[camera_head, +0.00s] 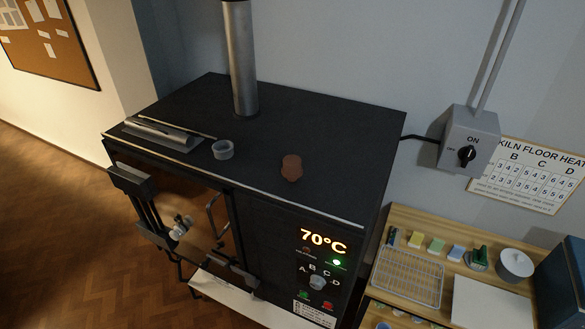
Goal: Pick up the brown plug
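The brown plug (291,168) is a small reddish-brown, stubby piece with a narrower upper part. It stands on the dark top of the kiln (330,130), right of the middle and near the front edge. Nothing covers it and nothing touches its sides. I cannot make out my gripper in this view.
A small grey ring-like cup (223,149) stands left of the plug. A grey tray (165,137) with thin rods lies further left. A metal flue pipe (241,65) rises behind. The kiln display (323,241) reads 70°C. A wooden shelf (420,223) stands at right.

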